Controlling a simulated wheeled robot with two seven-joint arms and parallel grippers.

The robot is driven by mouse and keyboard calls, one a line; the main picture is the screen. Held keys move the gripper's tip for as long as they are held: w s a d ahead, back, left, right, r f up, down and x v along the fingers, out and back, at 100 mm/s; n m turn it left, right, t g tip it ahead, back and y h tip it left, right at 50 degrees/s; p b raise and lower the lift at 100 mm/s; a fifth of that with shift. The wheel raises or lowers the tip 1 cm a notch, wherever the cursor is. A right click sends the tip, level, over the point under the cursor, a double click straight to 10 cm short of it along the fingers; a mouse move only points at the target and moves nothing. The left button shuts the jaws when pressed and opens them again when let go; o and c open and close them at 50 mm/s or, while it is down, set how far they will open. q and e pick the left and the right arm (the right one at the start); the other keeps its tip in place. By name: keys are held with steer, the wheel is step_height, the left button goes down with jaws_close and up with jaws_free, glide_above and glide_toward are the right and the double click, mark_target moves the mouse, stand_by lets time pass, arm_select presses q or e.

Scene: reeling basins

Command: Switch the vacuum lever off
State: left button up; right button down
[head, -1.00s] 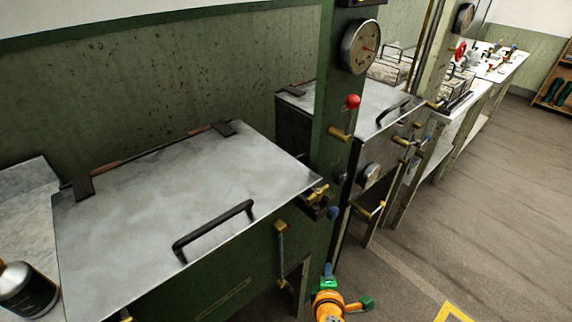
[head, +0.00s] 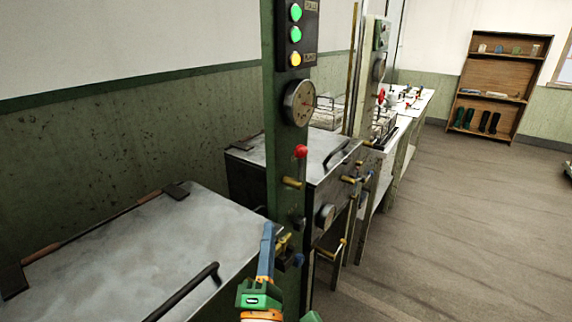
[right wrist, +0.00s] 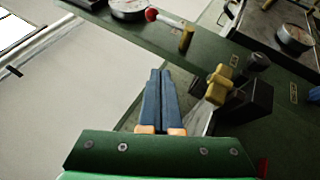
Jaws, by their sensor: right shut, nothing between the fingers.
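A lever with a red ball knob (head: 300,151) is on the green post (head: 272,110), below a round gauge (head: 300,102). Its knob stands up above a brass fitting (head: 292,183). I take it for the vacuum lever; no label is readable. The red knob also shows at the top of the right wrist view (right wrist: 151,14). My right gripper (head: 268,229) is shut and empty, with its blue fingers pointing up, below the lever and apart from it. In the right wrist view its fingertips (right wrist: 160,73) are together. My left gripper is not in view.
A brass valve (right wrist: 220,84) on a dark block is just right of my fingers in the right wrist view. A metal-lidded basin (head: 130,245) with a black handle is at left. A second basin (head: 322,172) stands behind the post. Open floor (head: 450,220) lies at right.

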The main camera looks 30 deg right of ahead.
arm_select(q)
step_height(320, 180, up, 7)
steer(key=p, duration=0.7)
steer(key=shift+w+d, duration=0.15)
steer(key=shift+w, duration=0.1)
arm_select(e)
steer(key=w+d+r+h, duration=0.1)
steer(key=w+d+r, duration=0.6)
steer(key=d+r, duration=0.1)
steer(key=shift+d+m, duration=0.3)
steer(key=shift+d, duration=0.35)
steer(key=shift+r, duration=0.1)
